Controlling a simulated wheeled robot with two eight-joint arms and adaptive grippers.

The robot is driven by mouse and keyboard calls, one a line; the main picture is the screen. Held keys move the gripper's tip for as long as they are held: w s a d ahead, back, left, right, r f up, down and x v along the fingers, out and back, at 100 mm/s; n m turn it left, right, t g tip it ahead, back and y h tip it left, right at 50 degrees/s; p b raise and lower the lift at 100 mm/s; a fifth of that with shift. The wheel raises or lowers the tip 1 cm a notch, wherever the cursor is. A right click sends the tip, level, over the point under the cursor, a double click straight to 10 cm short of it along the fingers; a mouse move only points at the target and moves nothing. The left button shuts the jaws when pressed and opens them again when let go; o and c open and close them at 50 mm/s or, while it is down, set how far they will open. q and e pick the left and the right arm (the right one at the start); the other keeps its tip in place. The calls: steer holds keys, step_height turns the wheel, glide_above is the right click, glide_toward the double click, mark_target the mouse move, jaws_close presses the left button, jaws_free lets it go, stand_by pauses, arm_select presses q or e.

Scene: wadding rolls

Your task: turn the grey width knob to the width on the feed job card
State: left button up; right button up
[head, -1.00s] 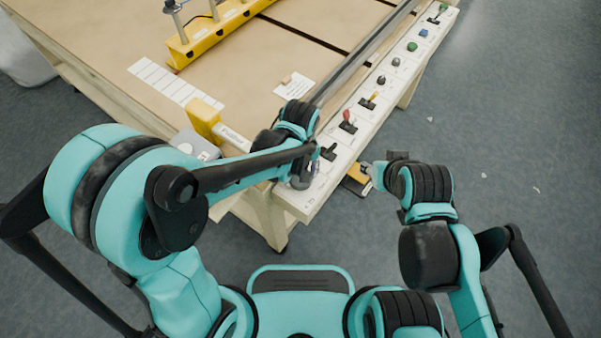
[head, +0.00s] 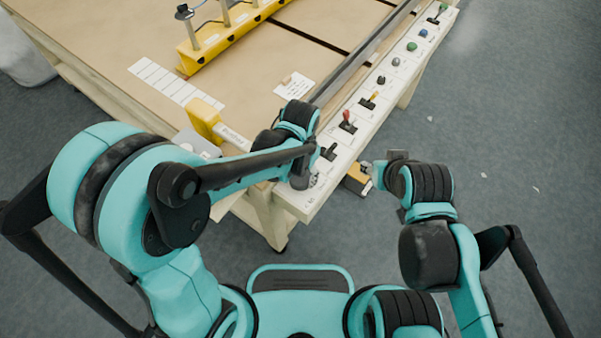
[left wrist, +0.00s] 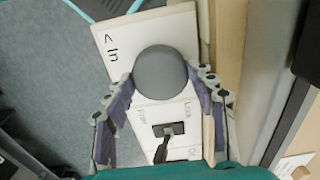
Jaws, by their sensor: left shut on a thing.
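The grey width knob (left wrist: 160,72) is a round dome at the near end of the white control panel. In the left wrist view, the fingers of my left gripper (left wrist: 166,82) are on both sides of it, shut on it. In the head view the knob (head: 300,181) shows only partly below my left arm. My right gripper (head: 371,174) hangs beside the panel, away from the knob; its fingers are too small to read. A white card (head: 295,86) with small print lies on the table; I cannot read it or tell whether it is the feed job card.
The panel (head: 322,181) carries a black lever (head: 329,151), a red lever (head: 347,121) and several other controls close beyond the knob. A yellow bar with upright posts (head: 230,38) stands on the table. A yellow block (head: 204,117) is left of my gripper. Floor on the right is open.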

arm_select(q)
steer(key=m, duration=0.5)
steer(key=shift+m, duration=0.3)
steer(key=m, duration=1)
steer(key=shift+m, duration=0.4)
steer(key=m, duration=0.5)
steer(key=shift+m, duration=0.4)
steer(key=shift+s, duration=0.1)
steer(key=o, duration=1.2)
